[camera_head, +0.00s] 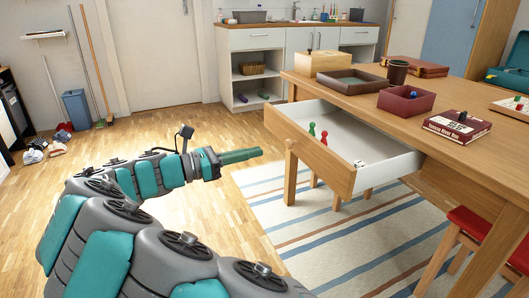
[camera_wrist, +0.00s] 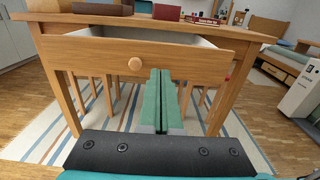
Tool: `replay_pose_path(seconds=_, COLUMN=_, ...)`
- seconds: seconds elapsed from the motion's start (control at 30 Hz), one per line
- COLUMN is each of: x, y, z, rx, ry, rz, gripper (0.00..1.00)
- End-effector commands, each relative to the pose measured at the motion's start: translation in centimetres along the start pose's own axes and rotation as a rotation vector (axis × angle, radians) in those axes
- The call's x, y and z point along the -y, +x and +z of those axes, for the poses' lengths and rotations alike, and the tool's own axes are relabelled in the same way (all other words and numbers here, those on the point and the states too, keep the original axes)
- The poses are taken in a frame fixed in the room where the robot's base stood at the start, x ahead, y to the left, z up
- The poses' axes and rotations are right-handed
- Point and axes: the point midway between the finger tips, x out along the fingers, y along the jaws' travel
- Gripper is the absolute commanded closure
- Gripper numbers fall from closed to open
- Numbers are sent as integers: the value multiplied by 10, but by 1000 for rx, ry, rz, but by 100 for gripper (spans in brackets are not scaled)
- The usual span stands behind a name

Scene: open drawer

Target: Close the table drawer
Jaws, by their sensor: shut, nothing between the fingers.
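The table drawer (camera_head: 345,178) is open and sticks out from the left side of the wooden table (camera_head: 440,112) in the head view. It holds red and green game pawns and a small die. In the wrist view, the wooden drawer front (camera_wrist: 205,57) with a round knob (camera_wrist: 135,63) faces me. My gripper (camera_head: 258,152) is left of the drawer in the head view, apart from it. Its green fingers are shut and empty. In the wrist view, my gripper (camera_wrist: 159,75) points toward the drawer front, just right of the knob.
Boxes and a dark red tray (camera_head: 405,104) stand on the tabletop. A red-topped stool (camera_head: 480,235) is at the right. The striped rug (camera_head: 290,230) lies under the table. The wooden floor in front of the cabinets (camera_head: 262,75) is clear.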

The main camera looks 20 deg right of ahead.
Motion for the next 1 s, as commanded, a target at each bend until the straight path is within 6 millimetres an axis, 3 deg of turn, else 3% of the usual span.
replay_pose_path(seconds=0.4, x=1, y=81, z=-1, rx=-1, ry=1, rz=-4, gripper=100)
replay_pose_path(seconds=0.6, x=2, y=110, z=-1, rx=-1, ry=3, rz=-5, gripper=100)
replay_pose_path(seconds=1.0, x=1, y=124, z=0, rx=-1, ry=1, rz=-2, gripper=100)
